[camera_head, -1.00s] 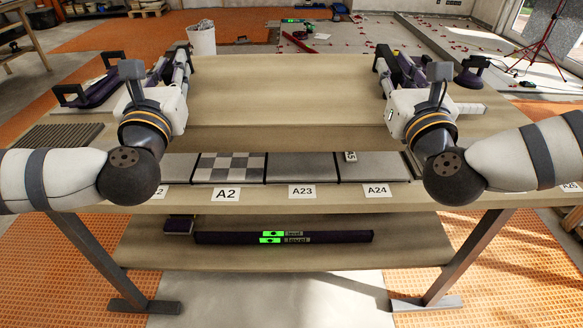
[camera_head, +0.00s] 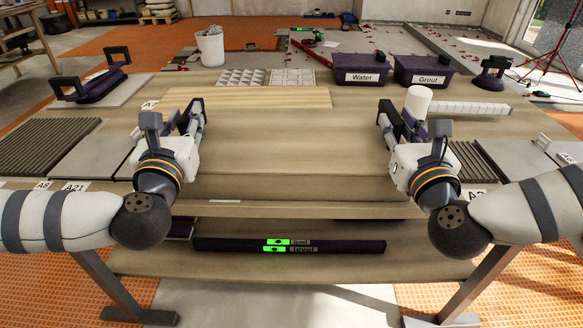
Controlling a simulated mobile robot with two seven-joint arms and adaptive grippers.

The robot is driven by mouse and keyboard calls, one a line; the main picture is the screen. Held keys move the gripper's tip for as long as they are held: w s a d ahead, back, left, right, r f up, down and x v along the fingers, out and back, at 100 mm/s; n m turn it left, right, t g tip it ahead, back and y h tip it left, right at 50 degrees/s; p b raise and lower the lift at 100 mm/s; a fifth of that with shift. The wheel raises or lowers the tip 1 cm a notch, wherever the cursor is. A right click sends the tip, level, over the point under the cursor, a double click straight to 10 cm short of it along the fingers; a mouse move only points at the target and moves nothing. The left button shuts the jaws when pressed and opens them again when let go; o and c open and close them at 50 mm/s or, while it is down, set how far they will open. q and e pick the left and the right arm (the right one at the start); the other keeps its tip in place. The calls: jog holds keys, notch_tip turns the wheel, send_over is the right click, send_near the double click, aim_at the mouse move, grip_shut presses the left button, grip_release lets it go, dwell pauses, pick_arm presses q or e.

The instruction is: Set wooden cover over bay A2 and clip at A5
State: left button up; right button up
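The wooden cover (camera_head: 293,150) is a broad, plain light-brown board spanning between my two grippers over the middle of the table. It hides the chequered bay A2 and the grey bays beside it, with their labels. Whether it rests on the table or hovers slightly above cannot be told. My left gripper (camera_head: 195,112) is at its left end and my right gripper (camera_head: 390,116) at its right end. Both appear shut on the cover, though the contact is partly hidden by the gripper bodies. I cannot identify a clip or the A5 mark.
Purple Water (camera_head: 366,85) and Grout (camera_head: 424,79) boxes stand at the back right, with a white cylinder (camera_head: 419,103) nearer. A thin light board (camera_head: 250,97) lies behind the cover. Grey tiles (camera_head: 92,157) lie at left. A purple level (camera_head: 345,246) lies on the lower shelf.

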pick_arm(q)
jog(key=shift+o, duration=1.1)
jog(key=shift+r, duration=0.35)
pick_arm(e)
jog(key=shift+o, duration=1.2)
jog(key=shift+r, duration=0.3)
pick_arm(q)
jog(key=shift+s, duration=0.1)
jog(key=shift+s+d, duration=0.15)
jog(key=shift+s, duration=0.2)
pick_arm(e)
jog(key=shift+s, duration=0.35)
jog(key=s, duration=0.7)
jog(key=shift+d+f, duration=0.1)
jog(key=shift+d, duration=0.15)
pick_arm(q)
jog(key=s, duration=1.1)
jog(key=shift+d+f, duration=0.25)
jog(key=shift+d, duration=0.1)
